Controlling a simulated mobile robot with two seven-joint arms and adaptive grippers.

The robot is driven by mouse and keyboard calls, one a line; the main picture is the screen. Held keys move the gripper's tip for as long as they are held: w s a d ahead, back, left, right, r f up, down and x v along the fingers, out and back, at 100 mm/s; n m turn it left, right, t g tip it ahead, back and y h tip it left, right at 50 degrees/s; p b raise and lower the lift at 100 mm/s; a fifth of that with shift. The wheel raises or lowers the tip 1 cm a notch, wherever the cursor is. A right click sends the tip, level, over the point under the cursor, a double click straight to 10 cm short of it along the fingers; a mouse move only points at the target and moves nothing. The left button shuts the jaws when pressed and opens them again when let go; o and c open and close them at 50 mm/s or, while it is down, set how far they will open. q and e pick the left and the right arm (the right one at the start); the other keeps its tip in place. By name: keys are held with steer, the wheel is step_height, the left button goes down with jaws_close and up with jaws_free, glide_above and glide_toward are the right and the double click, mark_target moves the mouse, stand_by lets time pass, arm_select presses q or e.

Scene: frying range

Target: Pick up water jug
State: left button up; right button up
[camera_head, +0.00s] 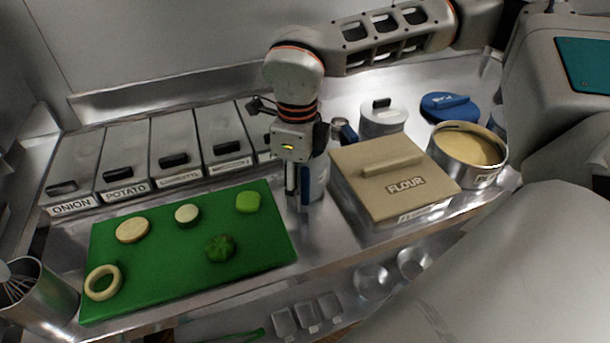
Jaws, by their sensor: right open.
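A pale, bluish cylindrical container (320,172), which looks like the water jug, stands on the steel counter between the green board and the flour box. My right gripper (300,196) points down right in front of it and hides much of it. The gripper is open, with its fingers low at the container's left side. I cannot tell whether they touch it or stand around part of it. My left gripper is not in view.
A green cutting board (160,271) with cut vegetables lies to the left, below labelled bins (125,158). A flour box (390,173) stands close on the right, near a round pot (463,178) and a white-lidded canister (383,122). A utensil pot (45,298) stands front left.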

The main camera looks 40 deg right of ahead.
steer(key=shift+f, duration=0.2)
jaws_close()
steer(key=shift+r, duration=0.1)
